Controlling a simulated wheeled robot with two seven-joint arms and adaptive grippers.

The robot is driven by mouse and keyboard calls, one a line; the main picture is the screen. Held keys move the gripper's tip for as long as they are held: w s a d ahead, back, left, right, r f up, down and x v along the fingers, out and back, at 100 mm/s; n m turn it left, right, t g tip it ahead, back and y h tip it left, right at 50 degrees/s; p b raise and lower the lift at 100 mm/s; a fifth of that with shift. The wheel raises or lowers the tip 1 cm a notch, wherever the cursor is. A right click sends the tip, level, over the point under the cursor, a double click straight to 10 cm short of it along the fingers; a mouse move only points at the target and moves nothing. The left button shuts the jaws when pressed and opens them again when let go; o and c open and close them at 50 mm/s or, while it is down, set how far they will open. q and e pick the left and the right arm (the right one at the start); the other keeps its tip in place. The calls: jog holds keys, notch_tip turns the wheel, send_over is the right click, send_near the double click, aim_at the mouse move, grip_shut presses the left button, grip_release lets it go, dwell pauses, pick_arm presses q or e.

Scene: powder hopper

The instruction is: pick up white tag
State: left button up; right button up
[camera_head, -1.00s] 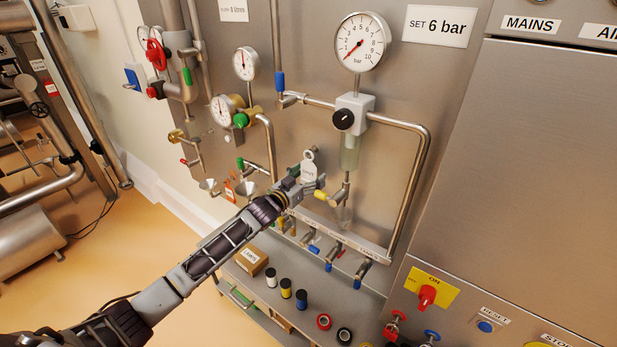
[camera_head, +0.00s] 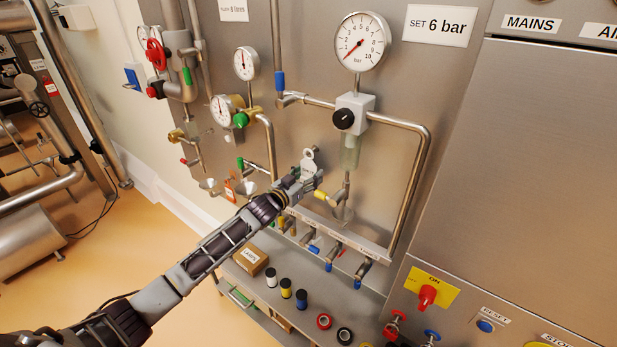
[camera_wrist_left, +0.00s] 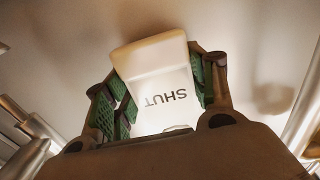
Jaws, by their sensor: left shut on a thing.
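The white tag (camera_wrist_left: 160,85) fills the middle of the left wrist view and bears the word "SHUT", upside down there. My left gripper (camera_wrist_left: 160,92) is shut on it, with a green-padded finger at each side. In the head view the left gripper (camera_head: 300,181) is in front of the steel panel, and the tag's top with its round hole (camera_head: 308,160) stands up out of the fingers. The lower part of the tag is hidden by the fingers in the head view. My right gripper is not in view.
A yellow-handled valve (camera_head: 325,197) is close to the right of the gripper. A labelled manifold bar (camera_head: 340,237) with several small valves lies below. Coloured bottles (camera_head: 285,288) and a cardboard box (camera_head: 251,260) stand on the shelf. A steel pipe (camera_head: 412,190) rises at the right.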

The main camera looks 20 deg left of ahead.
pick_arm(q)
jog(key=shift+r, duration=0.55)
jog(key=shift+v, duration=0.95)
jog(key=b+v, duration=0.1)
jog(key=v, duration=1.5)
jog(key=shift+b, duration=0.4)
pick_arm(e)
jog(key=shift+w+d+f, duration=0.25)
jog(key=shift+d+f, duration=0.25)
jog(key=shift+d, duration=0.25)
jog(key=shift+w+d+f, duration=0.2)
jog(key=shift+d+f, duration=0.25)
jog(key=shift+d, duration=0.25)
pick_arm(q)
jog(key=shift+r+p, duration=0.7)
jog(key=shift+p, duration=0.2)
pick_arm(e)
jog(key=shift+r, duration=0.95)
pick_arm(q)
jog(key=shift+s, duration=0.2)
